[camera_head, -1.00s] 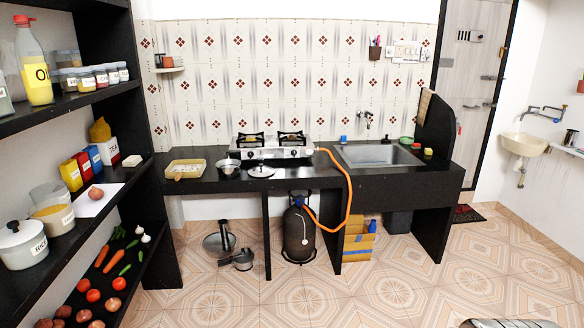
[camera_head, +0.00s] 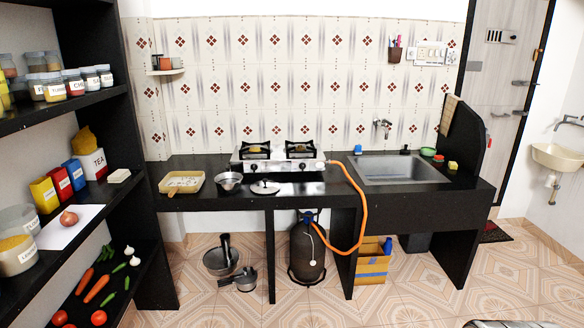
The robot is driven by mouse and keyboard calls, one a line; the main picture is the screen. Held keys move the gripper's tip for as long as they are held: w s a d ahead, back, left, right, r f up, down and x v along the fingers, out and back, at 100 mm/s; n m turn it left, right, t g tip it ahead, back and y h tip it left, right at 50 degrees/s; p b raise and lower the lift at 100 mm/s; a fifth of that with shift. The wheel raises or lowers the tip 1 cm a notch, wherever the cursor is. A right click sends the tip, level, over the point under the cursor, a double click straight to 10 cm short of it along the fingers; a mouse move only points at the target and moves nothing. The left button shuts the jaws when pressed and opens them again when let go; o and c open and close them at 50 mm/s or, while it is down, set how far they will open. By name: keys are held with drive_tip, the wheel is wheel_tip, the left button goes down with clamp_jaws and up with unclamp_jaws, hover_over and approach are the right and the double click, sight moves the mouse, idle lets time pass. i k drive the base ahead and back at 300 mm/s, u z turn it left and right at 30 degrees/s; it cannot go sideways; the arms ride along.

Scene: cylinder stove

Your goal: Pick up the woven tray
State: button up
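The woven tray (camera_head: 181,182) is a shallow, pale tan rectangular tray on the left end of the black counter. Something light-coloured lies in it, too small to tell what. A metal pot (camera_head: 229,182) stands just to its right. A grey ribbed piece (camera_head: 508,324) shows at the bottom right edge of the picture; I cannot tell whether it is part of me. My gripper is not in view.
The black counter (camera_head: 340,190) bears a gas stove (camera_head: 278,155), a pan lid (camera_head: 265,188) and a sink (camera_head: 400,170). Black shelves (camera_head: 100,200) with jars and vegetables stand close on the left. A gas cylinder (camera_head: 307,250) and pots (camera_head: 222,262) are under the counter. The tiled floor in front is clear.

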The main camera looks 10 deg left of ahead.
sight(174, 182)
drive_tip(key=u, duration=0.2)
drive_tip(key=i, duration=1.45)
drive_tip(key=u, duration=0.5)
drive_tip(key=i, duration=0.75)
drive_tip(key=u, duration=0.85)
drive_tip(key=i, duration=0.65)
drive_tip(key=u, duration=0.8)
drive_tip(key=i, duration=0.9)
drive_tip(key=u, duration=0.35)
